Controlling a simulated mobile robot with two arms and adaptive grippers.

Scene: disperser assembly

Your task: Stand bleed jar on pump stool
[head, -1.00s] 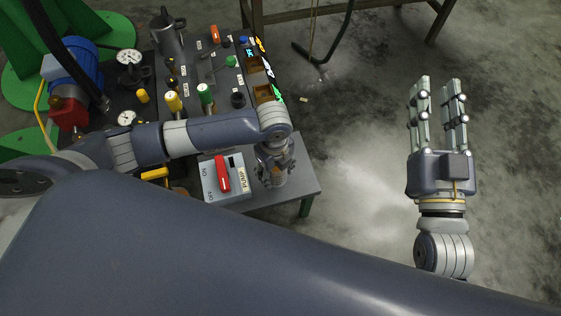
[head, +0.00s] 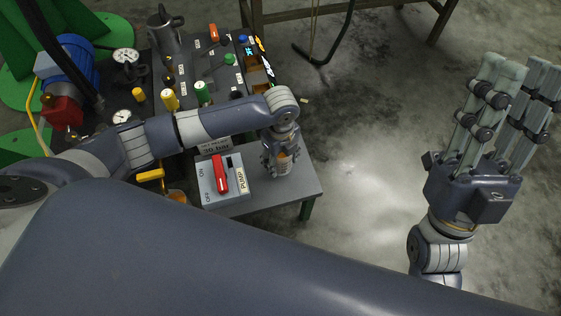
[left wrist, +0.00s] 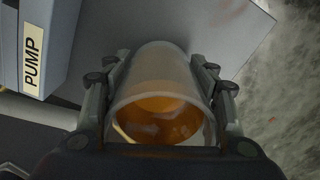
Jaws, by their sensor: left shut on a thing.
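The bleed jar (left wrist: 160,95) is a clear cylinder with amber liquid, seen from above in the left wrist view. In the head view its lower part (head: 284,166) shows under the gripper. My left gripper (head: 281,160) is shut around the jar's sides, fingers pointing down. The jar is over the pump stool (head: 306,183), a grey flat top with green legs. I cannot tell whether its base touches the top. My right gripper (head: 520,85) is open and empty, raised at the right over the floor.
A pump switch box (head: 209,187) with a red lever stands on the stool, left of the jar. The panel behind holds yellow and green handles, gauges (head: 122,117) and a grey can (head: 165,33). The stool's right edge is clear.

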